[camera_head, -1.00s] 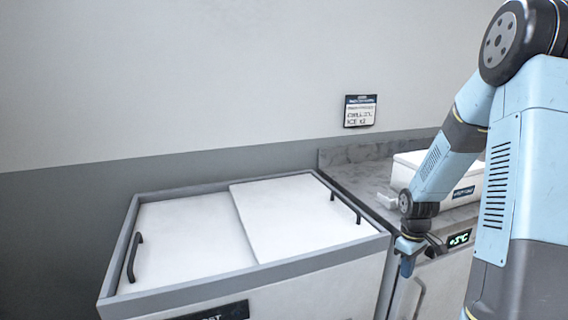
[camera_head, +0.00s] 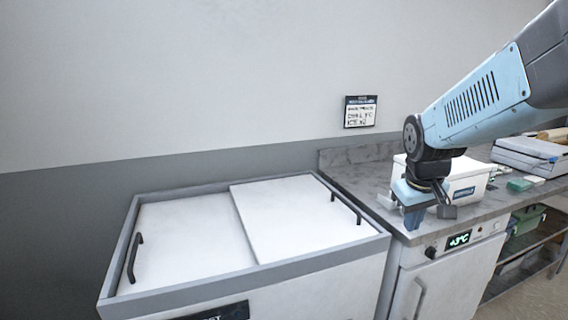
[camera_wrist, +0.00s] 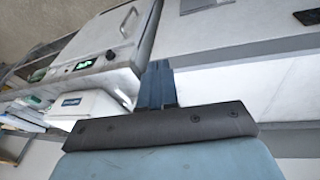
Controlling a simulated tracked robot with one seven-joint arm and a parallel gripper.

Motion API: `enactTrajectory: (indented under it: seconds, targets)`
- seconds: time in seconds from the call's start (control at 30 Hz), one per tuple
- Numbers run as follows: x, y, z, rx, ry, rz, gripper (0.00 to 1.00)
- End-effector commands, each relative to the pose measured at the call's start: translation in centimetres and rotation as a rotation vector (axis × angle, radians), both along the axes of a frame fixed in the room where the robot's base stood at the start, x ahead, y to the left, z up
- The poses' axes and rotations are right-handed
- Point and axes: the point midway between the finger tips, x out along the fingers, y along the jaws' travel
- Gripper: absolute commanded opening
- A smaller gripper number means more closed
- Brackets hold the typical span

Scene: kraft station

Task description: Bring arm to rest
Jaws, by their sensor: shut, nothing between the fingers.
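My gripper (camera_head: 413,218) hangs fingers-down above the front edge of the grey counter in the head view, near the left end. In the wrist view my gripper (camera_wrist: 157,72) shows its dark blue fingers pressed together, with nothing between them. My light blue arm reaches in from the upper right. The gripper and wrist hide part of a white box (camera_head: 468,183) on the counter, which also shows in the wrist view (camera_wrist: 90,106).
A chest freezer (camera_head: 290,261) with two white sliding lids stands left of the counter (camera_head: 350,165). Below the counter is a small fridge (camera_head: 450,275) with a lit display. A sign (camera_head: 360,111) hangs on the wall. Cases (camera_head: 530,156) and small green items (camera_head: 519,185) lie at the right.

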Motion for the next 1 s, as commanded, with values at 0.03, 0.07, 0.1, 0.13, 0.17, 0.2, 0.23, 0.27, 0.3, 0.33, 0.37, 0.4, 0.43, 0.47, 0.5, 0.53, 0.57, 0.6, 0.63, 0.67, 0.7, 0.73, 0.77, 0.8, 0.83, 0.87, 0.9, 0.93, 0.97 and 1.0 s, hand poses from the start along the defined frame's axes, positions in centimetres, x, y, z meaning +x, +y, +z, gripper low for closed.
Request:
enactTrajectory:
  seconds: [0.03, 0.07, 0.1, 0.13, 0.17, 0.2, 0.23, 0.27, 0.3, 0.33, 0.37, 0.4, 0.43, 0.47, 0.5, 0.53, 0.57, 0.6, 0.63, 0.67, 0.7, 0.73, 0.77, 0.8, 0.83, 0.87, 0.9, 0.93, 0.97, 1.0]
  targets:
    - [-0.9, 0.5, 1.0, 0.010, -0.028, -0.013, 0.00]
    - [-1.5, 0.7, 1.5, 0.017, -0.040, -0.023, 0.00]
    - [-2.2, 1.0, 2.0, 0.027, -0.058, -0.035, 0.00]
    - [-2.7, 1.2, 2.5, 0.035, -0.071, -0.045, 0.00]
    - [-3.3, 1.5, 2.9, 0.042, -0.084, -0.054, 0.00]
    - [-4.0, 1.8, 3.4, 0.055, -0.100, -0.065, 0.00]
    - [-4.6, 2.0, 3.8, 0.064, -0.114, -0.075, 0.00]
    - [-5.1, 2.1, 4.2, 0.075, -0.127, -0.084, 0.00]
    - [-5.9, 2.4, 4.6, 0.089, -0.143, -0.094, 0.00]
    - [-6.4, 2.6, 4.9, 0.099, -0.153, -0.102, 0.00]
    - [-7.0, 2.7, 5.2, 0.110, -0.163, -0.110, 0.00]
    - [-7.6, 2.9, 5.5, 0.123, -0.177, -0.117, 0.00]
    - [-8.1, 3.1, 5.7, 0.134, -0.187, -0.124, 0.00]
    - [-8.5, 3.2, 5.9, 0.144, -0.196, -0.131, 0.00]
    - [-9.0, 3.3, 6.2, 0.155, -0.205, -0.137, 0.00]
    - [-9.3, 3.4, 6.3, 0.162, -0.211, -0.141, 0.00]
    - [-9.6, 3.7, 6.4, 0.169, -0.215, -0.145, 0.00]
    - [-9.9, 3.9, 6.5, 0.176, -0.221, -0.149, 0.00]
    - [-10.1, 3.9, 6.6, 0.180, -0.225, -0.151, 0.00]
    - [-10.3, 3.9, 6.6, 0.185, -0.227, -0.153, 0.00]
    - [-10.4, 4.0, 6.7, 0.188, -0.229, -0.155, 0.00]
    - [-10.5, 4.0, 6.7, 0.190, -0.230, -0.157, 0.00]
    - [-10.5, 4.0, 6.7, 0.191, -0.231, -0.157, 0.00]
    - [-10.5, 4.0, 6.7, 0.192, -0.231, -0.158, 0.00]
    - [-10.6, 4.0, 6.7, 0.192, -0.231, -0.158, 0.00]
    - [-10.5, 4.0, 6.7, 0.192, -0.231, -0.158, 0.00]
    - [-10.5, 4.0, 6.7, 0.192, -0.231, -0.158, 0.00]
    - [-10.5, 4.0, 6.7, 0.192, -0.231, -0.158, 0.00]
    - [-10.5, 4.0, 6.7, 0.192, -0.231, -0.158, 0.00]
    - [-10.5, 4.0, 6.7, 0.191, -0.231, -0.158, 0.00]
